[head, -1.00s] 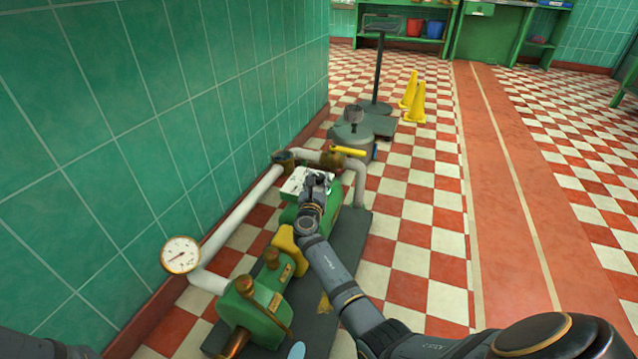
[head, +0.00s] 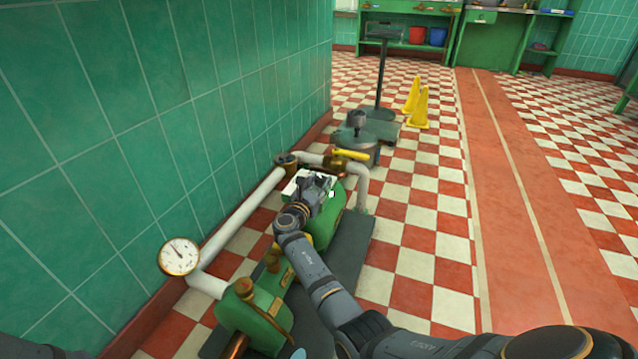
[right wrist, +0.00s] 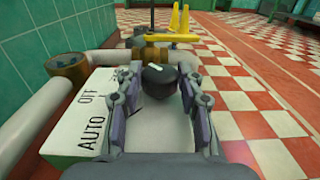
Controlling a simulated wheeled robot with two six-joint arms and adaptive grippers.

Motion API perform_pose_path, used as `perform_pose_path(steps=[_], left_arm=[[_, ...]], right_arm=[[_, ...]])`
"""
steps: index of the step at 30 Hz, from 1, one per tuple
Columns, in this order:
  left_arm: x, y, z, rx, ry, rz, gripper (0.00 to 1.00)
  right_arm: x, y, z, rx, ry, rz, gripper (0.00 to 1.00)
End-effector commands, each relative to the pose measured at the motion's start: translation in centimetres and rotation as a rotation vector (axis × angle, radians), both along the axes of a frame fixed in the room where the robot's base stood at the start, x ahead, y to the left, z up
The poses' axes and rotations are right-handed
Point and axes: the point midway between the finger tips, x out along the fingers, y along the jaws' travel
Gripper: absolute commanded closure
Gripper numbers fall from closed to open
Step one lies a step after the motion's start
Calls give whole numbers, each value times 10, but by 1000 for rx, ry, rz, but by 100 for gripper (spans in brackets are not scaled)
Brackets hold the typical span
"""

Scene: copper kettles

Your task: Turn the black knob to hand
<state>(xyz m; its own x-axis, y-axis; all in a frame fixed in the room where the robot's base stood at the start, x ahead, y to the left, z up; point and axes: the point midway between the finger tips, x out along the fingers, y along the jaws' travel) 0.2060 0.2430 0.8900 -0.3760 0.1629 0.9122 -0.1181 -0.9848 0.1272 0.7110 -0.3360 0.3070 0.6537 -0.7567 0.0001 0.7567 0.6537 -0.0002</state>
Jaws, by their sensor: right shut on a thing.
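The black knob (right wrist: 160,82) sits on a white panel (right wrist: 82,112) and has a short white mark on top. My right gripper (right wrist: 161,88) is shut on the knob, one finger on each side. In the head view my right gripper (head: 318,186) covers the knob, with the panel's edge (head: 294,186) showing. My left gripper is out of view.
The panel sits on a green pump machine (head: 255,315) beside the tiled wall. A white pipe (head: 240,213) with a dial gauge (head: 179,256) runs along the left. A yellow lever (head: 350,154) is just beyond. Checkered floor to the right is clear.

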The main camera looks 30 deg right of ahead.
Motion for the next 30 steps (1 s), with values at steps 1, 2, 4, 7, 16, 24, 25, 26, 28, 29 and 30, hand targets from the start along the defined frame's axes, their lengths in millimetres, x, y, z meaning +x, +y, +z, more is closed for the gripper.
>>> perform_pose_path(steps=[1,2,4,7,16,24,25,26,28,29,30], left_arm=[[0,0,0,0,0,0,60],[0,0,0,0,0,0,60],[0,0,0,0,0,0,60],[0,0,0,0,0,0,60],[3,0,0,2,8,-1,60],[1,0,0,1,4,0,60],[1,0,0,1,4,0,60],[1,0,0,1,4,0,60],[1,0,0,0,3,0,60],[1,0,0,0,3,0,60],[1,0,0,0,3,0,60]], right_arm=[[0,0,0,1,1,0,60],[0,0,0,1,1,0,56],[0,0,0,1,1,0,46],[0,0,0,0,0,0,39],[0,0,4,1,-2,0,39],[0,0,58,2,-6,0,39],[0,0,65,2,-5,0,39],[0,0,70,3,-5,0,39],[0,0,82,3,-3,0,39],[0,0,86,3,-3,0,39],[0,0,91,1,-1,0,39]])
